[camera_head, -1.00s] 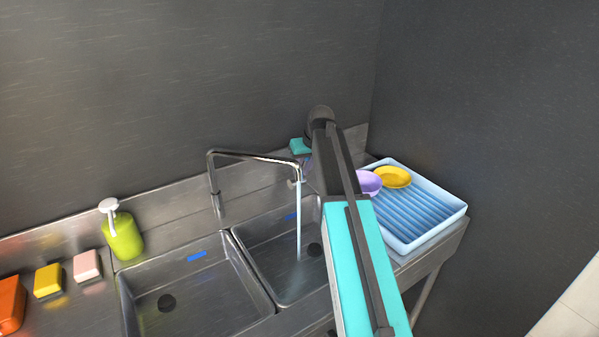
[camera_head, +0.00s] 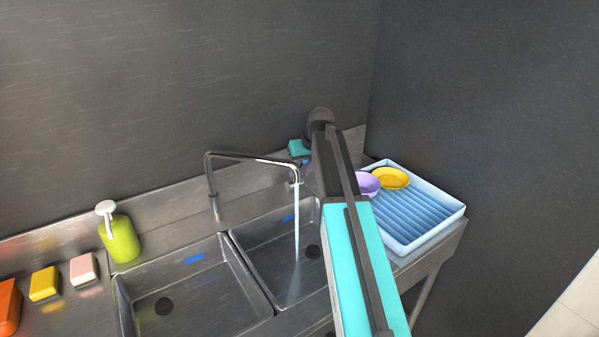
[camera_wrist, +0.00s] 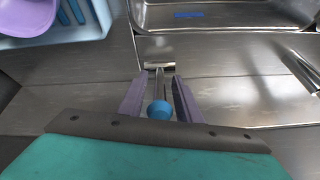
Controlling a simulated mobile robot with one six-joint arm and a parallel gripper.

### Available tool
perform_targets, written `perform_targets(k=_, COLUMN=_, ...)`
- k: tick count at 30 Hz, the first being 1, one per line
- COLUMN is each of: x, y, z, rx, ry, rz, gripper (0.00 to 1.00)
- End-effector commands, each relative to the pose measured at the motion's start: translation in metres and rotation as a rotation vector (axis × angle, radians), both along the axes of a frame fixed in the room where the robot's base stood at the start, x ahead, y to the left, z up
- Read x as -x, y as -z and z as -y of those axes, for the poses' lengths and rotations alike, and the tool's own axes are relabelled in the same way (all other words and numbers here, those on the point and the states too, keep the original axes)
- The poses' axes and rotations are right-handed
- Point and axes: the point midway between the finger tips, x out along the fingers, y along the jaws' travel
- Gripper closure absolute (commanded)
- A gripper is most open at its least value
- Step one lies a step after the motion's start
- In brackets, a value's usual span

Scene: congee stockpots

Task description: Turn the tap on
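The chrome tap (camera_head: 213,180) stands behind the two sink basins, its spout reaching over the right basin (camera_head: 275,245). A stream of water (camera_head: 297,225) falls from the spout into that basin. In the wrist view, a metal lever with a round blue knob (camera_wrist: 159,110) lies between the two purple fingers of my gripper (camera_wrist: 160,82). The fingers are apart, with gaps beside the lever's thin stem. In the head view my arm hides the lever and most of my gripper.
A pale blue drying tray (camera_head: 440,233) with a yellow bowl (camera_head: 390,178) and a purple bowl (camera_head: 367,184) is right of my arm. A green soap bottle (camera_head: 121,240) and several sponges are at left.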

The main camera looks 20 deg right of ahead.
Motion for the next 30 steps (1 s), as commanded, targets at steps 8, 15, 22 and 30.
perform_targets(k=8, x=0.011, y=-0.022, z=0.002, rx=0.000, ry=0.000, rz=0.002, gripper=0.69)
perform_targets(k=15, x=0.023, y=-0.050, z=0.005, rx=0.000, ry=0.002, rz=0.004, gripper=0.69)
perform_targets(k=22, x=0.035, y=-0.076, z=0.007, rx=0.000, ry=0.001, rz=0.002, gripper=0.69)
perform_targets(k=30, x=0.048, y=-0.106, z=0.009, rx=0.001, ry=0.001, rz=0.003, gripper=0.69)
